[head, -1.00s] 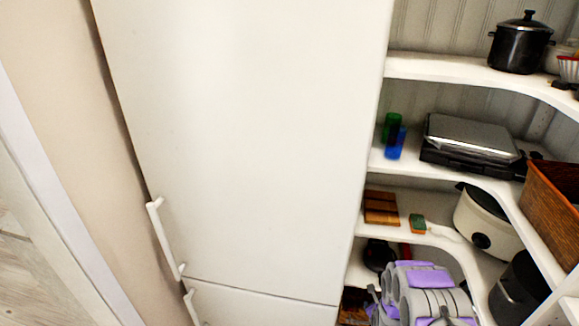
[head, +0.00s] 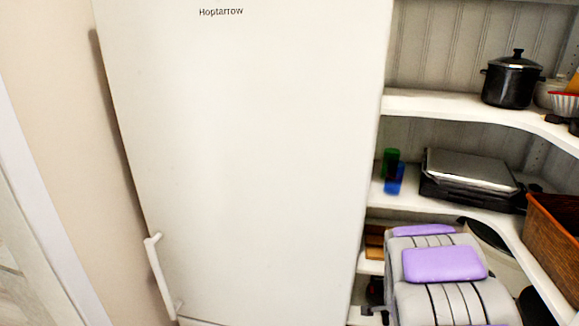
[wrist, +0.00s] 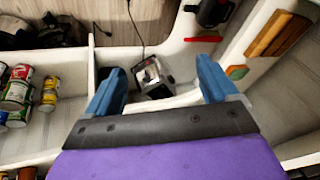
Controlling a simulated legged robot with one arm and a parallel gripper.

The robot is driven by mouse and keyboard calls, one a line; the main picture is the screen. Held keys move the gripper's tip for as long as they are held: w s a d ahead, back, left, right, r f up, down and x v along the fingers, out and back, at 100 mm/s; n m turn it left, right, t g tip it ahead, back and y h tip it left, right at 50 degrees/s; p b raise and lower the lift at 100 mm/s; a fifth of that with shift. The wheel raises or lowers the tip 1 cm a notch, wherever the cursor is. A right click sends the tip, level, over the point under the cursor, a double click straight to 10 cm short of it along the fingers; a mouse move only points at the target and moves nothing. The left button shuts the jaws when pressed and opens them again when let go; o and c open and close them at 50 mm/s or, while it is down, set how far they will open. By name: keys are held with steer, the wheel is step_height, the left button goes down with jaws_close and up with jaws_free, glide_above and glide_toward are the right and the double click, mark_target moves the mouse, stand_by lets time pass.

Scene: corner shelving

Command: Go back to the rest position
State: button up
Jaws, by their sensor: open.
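My gripper (wrist: 160,88) shows in the wrist view with its two blue fingers spread apart and nothing between them. Beyond the gap, a small dark and silver appliance (wrist: 151,76) with a cord sits on a lower surface, apart from the fingers. In the head view my grey and purple arm is folded at the bottom right, in front of the lower shelves. The gripper itself is hidden in the head view.
A white fridge (head: 240,160) fills the middle. Corner shelves (head: 440,103) at right hold a black pot (head: 511,82), a grill (head: 470,172), green (head: 390,160) and blue (head: 394,180) cups and a wicker basket (head: 553,235). Cans (wrist: 17,90) stand left in the wrist view.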

steer(key=s+a+r+n+g+y, duration=0.1)
steer(key=s+a+r+n, duration=0.4)
steer(key=s, duration=0.6)
steer(key=s+a+r+n+g+y, duration=0.1)
steer(key=s+a+r+n, duration=0.4)
steer(key=s, duration=0.7)
steer(key=s+a+r+n+g, duration=0.3)
steer(key=s+a+r+n, duration=0.3)
steer(key=s, duration=0.5)
steer(key=shift+s+r+g+y, duration=0.3)
steer(key=shift+s+r+y, duration=0.1)
steer(key=shift+r, duration=0.2)
